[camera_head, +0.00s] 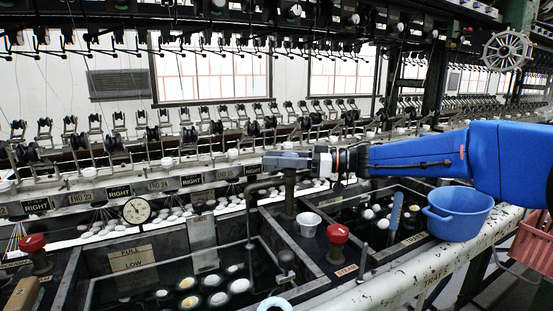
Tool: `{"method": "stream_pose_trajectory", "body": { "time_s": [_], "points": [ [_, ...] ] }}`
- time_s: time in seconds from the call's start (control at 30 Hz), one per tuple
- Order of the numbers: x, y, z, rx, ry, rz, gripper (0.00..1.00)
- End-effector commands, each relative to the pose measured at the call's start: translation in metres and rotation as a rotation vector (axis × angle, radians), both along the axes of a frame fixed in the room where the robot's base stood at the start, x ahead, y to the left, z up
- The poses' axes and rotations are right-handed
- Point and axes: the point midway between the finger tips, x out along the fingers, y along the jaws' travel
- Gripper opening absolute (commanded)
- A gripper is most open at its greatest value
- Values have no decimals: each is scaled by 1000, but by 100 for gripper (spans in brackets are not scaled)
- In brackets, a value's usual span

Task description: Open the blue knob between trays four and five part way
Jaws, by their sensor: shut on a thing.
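My gripper (280,161) is at the end of the blue arm that reaches in from the right. It is shut at the top of a dark upright valve post (290,197) on the divider between two basins. The blue knob itself is hidden by the jaws, so I cannot tell how far it is turned. The left basin (165,272) holds dark water with several pale cocoons. The right basin (385,213) also holds cocoons.
A red knob (338,233) marked STEAM and a white cup (308,224) stand on the divider nearer me. Another red knob (33,243) is at left. A blue tub (457,213) sits below my arm. A dial gauge (136,211) stands behind the left basin.

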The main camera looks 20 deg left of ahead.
Motion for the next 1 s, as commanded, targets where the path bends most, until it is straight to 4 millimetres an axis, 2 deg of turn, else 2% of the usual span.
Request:
{"method": "stream_pose_trajectory", "body": {
  "time_s": [0.37,0.4,0.47,0.8,1.0],
  "points": [
    [0,0,1,1,0,4,12],
    [0,0,1,1,0,3,39],
    [0,0,1,1,0,3,53],
    [1,-2,0,0,0,3,53],
    [6,-22,0,0,-1,1,53]
  ]
}}
